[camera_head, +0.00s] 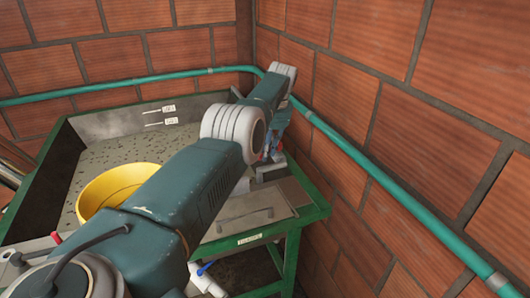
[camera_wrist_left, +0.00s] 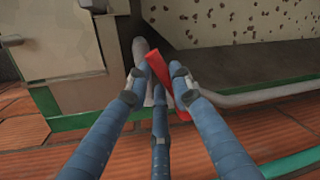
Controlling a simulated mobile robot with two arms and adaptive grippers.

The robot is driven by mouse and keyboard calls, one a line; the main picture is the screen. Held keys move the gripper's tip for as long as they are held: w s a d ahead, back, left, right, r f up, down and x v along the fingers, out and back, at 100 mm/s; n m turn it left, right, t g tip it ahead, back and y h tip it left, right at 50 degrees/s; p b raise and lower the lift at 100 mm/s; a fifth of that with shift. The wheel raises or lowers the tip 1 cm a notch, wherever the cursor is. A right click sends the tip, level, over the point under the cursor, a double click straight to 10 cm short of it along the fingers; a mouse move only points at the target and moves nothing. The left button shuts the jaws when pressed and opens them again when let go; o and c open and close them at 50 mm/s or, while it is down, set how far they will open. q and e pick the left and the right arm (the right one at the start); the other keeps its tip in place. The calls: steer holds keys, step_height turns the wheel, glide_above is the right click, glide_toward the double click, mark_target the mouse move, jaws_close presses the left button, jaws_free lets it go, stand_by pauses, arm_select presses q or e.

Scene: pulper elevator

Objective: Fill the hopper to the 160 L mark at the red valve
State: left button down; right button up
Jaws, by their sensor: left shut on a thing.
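The hopper is a green-rimmed tank (camera_head: 62,143) in the left of the head view. Its speckled contents (camera_head: 160,145) lie below two short marks with white labels (camera_head: 169,109) on its back wall; the label text is too small to read. My left gripper (camera_head: 274,135) is at the tank's far right corner, mostly behind my arm. In the left wrist view, my left gripper's blue fingers (camera_wrist_left: 157,77) are shut around the red valve handle (camera_wrist_left: 161,70), beside a grey pipe. Water flow is not visible. My right gripper is not in view.
A yellow round container (camera_head: 112,186) is at the tank, partly behind my arm. A flat lidded panel (camera_head: 250,218) is on the green stand (camera_head: 294,255). A green pipe (camera_head: 375,172) runs along the brick walls. A blue-handled valve (camera_head: 206,268) is low in front.

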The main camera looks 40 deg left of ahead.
arm_select(q)
steer(key=c, duration=1.5)
jaws_free()
steer(key=shift+r, duration=0.1)
steer(key=r, duration=0.2)
steer(key=d+r, duration=0.1)
steer(key=r, duration=0.4)
steer(key=shift+d+r, duration=0.15)
steer(key=shift+d, duration=0.15)
